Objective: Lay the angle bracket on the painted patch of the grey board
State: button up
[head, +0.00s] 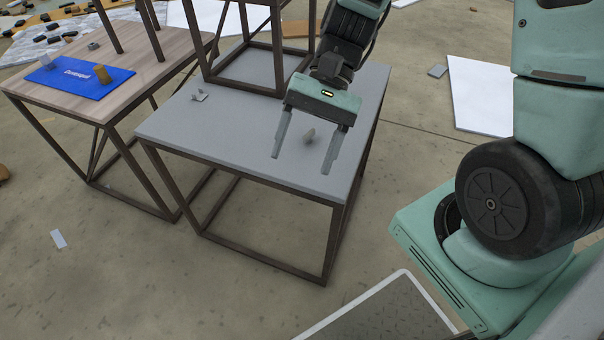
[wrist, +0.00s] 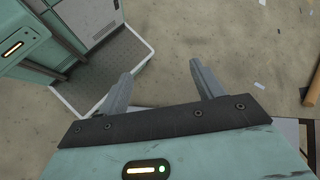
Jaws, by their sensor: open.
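A small light-grey angled piece (head: 199,95), which looks like an angle bracket, lies near the left edge of the grey tabletop (head: 240,155). A second small greyish-tan piece (head: 309,135) shows between my gripper's fingers in the head view; its exact shape is too small to tell. My gripper (head: 302,164) is open over the right part of the grey tabletop, fingers apart and not visibly touching the piece. In the wrist view my gripper (wrist: 161,70) shows nothing between its fingers but floor and my base. I cannot make out a painted patch on a grey board.
A wooden table (head: 140,50) at left bears a blue panel (head: 85,82) with a tan cylinder (head: 103,74) and a small grey block. A dark metal frame (head: 250,85) stands on the grey table's back. White panels (head: 480,95) lie on the floor.

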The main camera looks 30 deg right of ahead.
jog(key=s+a+r+n+t+h, duration=0.4)
jog(key=s+n+h, duration=0.3)
jog(key=n, duration=0.6)
jog(key=shift+s+a+n+t, duration=0.3)
jog(key=shift+s+a+t, duration=0.15)
jog(key=shift+a+t, duration=0.2)
notch_tip(320, 180, up, 26)
jog(key=p, duration=2.6)
